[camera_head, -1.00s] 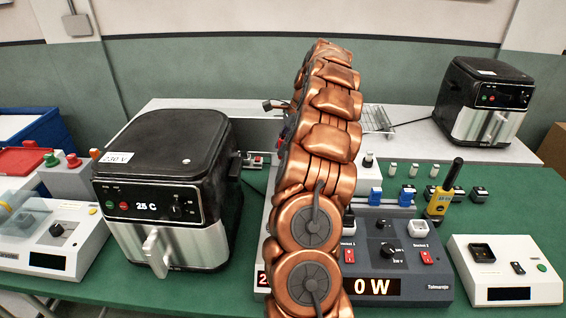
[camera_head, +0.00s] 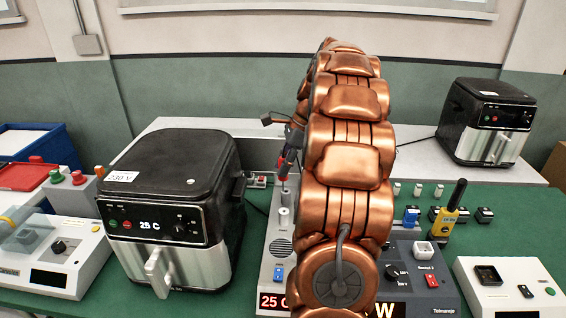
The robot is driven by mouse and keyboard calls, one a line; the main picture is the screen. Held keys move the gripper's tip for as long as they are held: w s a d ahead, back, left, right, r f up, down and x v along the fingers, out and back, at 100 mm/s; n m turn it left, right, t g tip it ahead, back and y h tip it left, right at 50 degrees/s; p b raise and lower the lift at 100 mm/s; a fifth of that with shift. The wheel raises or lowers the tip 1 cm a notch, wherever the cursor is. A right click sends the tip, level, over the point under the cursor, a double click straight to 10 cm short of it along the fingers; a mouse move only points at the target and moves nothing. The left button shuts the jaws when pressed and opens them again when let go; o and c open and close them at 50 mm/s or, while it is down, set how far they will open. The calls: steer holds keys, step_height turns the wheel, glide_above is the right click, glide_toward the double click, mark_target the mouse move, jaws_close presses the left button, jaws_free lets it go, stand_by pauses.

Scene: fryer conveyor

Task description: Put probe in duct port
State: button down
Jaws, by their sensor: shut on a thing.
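My copper-coloured arm rises through the middle and hides much of the scene behind it. My gripper (camera_head: 290,150) shows only in part, at the left edge of the arm. It is shut on a slim dark-and-red piece (camera_head: 283,164), which looks like the probe and points downward. Its tip seems to be above the grey console (camera_head: 268,250) with the red "25 C" display, near a small pale cylinder (camera_head: 284,216) on the console's top. I cannot tell which opening is the duct port, or whether the tip touches anything.
A black and silver air fryer (camera_head: 175,200) stands close left of the console. A yellow handheld device (camera_head: 449,215) and a white instrument box (camera_head: 510,285) are on the right. A second fryer (camera_head: 490,122) stands on the back shelf. Green table shows between fryer and console.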

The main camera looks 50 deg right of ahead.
mark_target(284, 181)
steer(key=shift+s+a, duration=0.2)
steer(key=shift+s, duration=0.1)
steer(key=shift+f, duration=0.25)
steer(key=shift+f+b, duration=2.15)
steer(key=shift+f, duration=0.4)
steer(key=shift+f, duration=0.25)
steer(key=shift+p, duration=0.85)
steer(key=shift+f+b, duration=0.65)
steer(key=shift+f, duration=1.95)
stand_by(0.7)
steer(key=c, duration=0.8)
jaws_free()
